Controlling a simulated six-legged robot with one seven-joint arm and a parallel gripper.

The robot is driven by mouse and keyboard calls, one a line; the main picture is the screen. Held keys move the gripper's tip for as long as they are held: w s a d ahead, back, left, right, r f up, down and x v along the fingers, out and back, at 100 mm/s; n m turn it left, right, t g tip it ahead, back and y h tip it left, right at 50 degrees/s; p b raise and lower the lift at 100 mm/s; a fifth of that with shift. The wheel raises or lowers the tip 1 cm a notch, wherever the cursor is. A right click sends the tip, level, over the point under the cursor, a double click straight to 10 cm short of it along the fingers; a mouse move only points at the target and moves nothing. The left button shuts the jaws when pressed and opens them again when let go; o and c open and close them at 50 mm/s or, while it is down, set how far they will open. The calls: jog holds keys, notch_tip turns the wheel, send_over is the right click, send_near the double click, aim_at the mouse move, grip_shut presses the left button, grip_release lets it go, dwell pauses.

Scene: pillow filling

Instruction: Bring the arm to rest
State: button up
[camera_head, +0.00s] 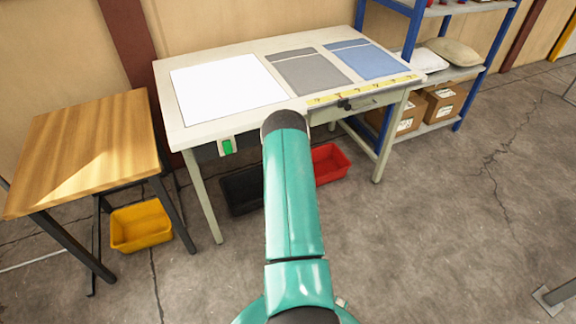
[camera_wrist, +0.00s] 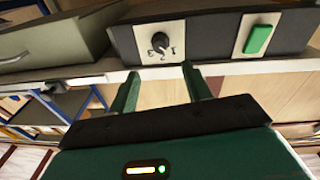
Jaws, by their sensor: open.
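My teal arm (camera_head: 290,195) reaches up the middle of the head view, its dark end overlapping the front edge of the white worktable (camera_head: 218,130). My gripper does not show in that view; the arm hides it. In the wrist view my gripper (camera_wrist: 160,70) has its two green fingers apart with nothing between them. They point toward a dark control panel (camera_wrist: 205,42) with a black knob (camera_wrist: 160,43) and a green switch (camera_wrist: 258,39). The fingertips appear close to the pale table edge; whether they touch it I cannot tell.
On the worktable lie a white sheet (camera_head: 225,88), a grey cloth piece (camera_head: 308,72) and a blue one (camera_head: 367,60). A wooden table (camera_head: 85,140) stands left, a blue shelf rack (camera_head: 408,40) right. Yellow (camera_head: 140,228), black (camera_head: 240,192) and red (camera_head: 330,163) bins sit below. Right floor is open.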

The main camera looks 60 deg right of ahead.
jog(key=v, duration=0.2)
jog(key=shift+s+a, duration=0.15)
jog(key=shift+s, duration=0.15)
dwell(0.3)
